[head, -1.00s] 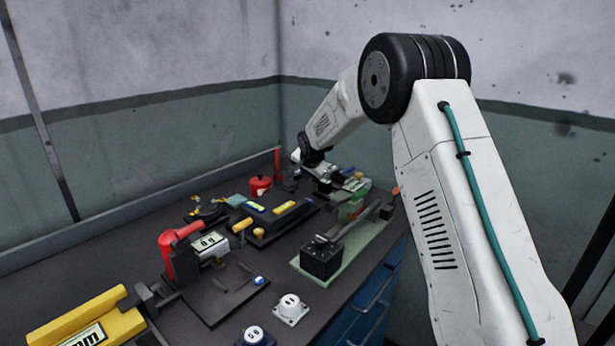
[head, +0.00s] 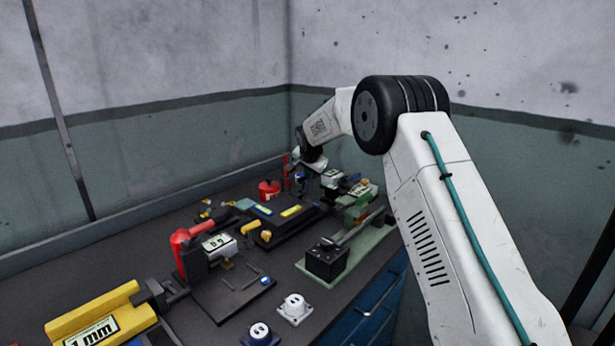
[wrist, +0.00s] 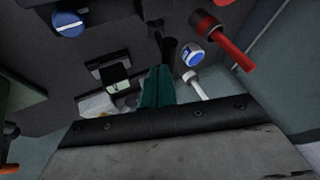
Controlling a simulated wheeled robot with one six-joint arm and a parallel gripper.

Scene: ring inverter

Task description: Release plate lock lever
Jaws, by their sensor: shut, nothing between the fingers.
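My gripper (wrist: 160,75) shows in the wrist view as teal fingers held together, with nothing between them. A dark post-like part (wrist: 168,47) stands just beyond the fingertips; I cannot tell if they touch it. A red lever (wrist: 232,47) with a dark round end is to the right, apart from the fingers. Which part is the plate lock lever is not clear. In the head view my arm reaches to the far end of the bench, and the fingers are too small to make out. A red-handled device (head: 193,238) stands at the near left there.
A blue knob (wrist: 68,24) and a blue-and-white cap (wrist: 191,57) flank the fingers. In the head view, a red round part (head: 269,189), a black box (head: 326,262), white socket (head: 294,308) and yellow block (head: 95,318) crowd the dark bench. Walls close off the far corner.

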